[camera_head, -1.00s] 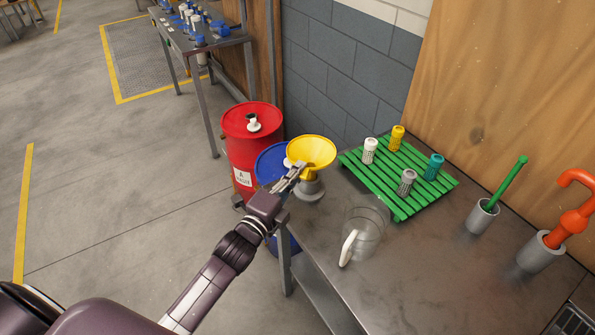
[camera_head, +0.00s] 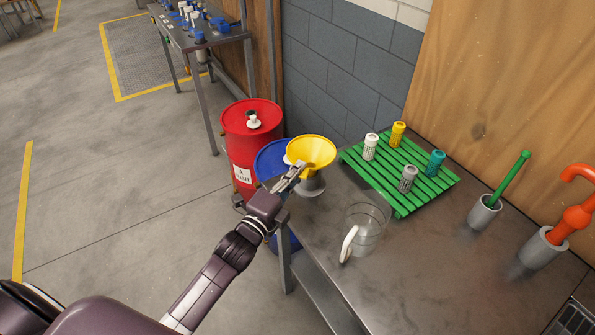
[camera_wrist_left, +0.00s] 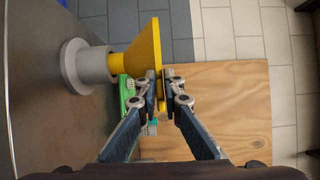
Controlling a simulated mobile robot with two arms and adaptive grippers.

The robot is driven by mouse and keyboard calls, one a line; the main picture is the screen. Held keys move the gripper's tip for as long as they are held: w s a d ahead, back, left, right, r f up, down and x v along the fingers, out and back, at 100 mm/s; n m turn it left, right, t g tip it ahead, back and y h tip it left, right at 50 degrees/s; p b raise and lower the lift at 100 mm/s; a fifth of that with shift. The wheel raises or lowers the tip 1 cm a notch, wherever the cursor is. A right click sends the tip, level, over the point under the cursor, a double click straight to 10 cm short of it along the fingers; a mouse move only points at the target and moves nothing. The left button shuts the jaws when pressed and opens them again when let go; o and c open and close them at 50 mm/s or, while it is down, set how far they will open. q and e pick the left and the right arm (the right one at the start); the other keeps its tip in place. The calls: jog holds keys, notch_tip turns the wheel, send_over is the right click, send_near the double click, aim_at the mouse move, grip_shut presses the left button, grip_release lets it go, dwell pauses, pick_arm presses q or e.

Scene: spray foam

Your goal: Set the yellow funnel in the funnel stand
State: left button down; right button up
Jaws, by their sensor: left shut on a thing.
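The yellow funnel (camera_head: 318,152) is upright at the table's left end, right above the grey funnel stand (camera_head: 312,188). In the left wrist view the funnel (camera_wrist_left: 137,60) lies sideways in the picture, its narrow end at the mouth of the stand (camera_wrist_left: 88,67). The spout's tip is hidden, apparently inside the stand. My left gripper (camera_head: 299,168) is shut on the funnel's rim, and the wrist view shows the fingertips (camera_wrist_left: 161,92) on both sides of the rim. My right gripper is not in view.
A clear pitcher (camera_head: 368,230) with a white handle stands near the front. A green slatted rack (camera_head: 405,190) holds several small bottles. Grey holders (camera_head: 483,216) with a green rod and an orange tool stand at right. Red (camera_head: 250,150) and blue drums stand on the floor beyond.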

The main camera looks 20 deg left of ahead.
pick_arm(q)
jog(key=shift+f+b, duration=0.5)
jog(key=shift+f, duration=0.1)
dwell(0.3)
jog(key=c, duration=2)
grip_release()
jog(key=shift+s, duration=0.25)
jog(key=shift+s+a+p, duration=0.2)
jog(key=shift+s+p, duration=0.55)
jog(key=shift+s, duration=1.55)
jog(key=shift+f, duration=0.1)
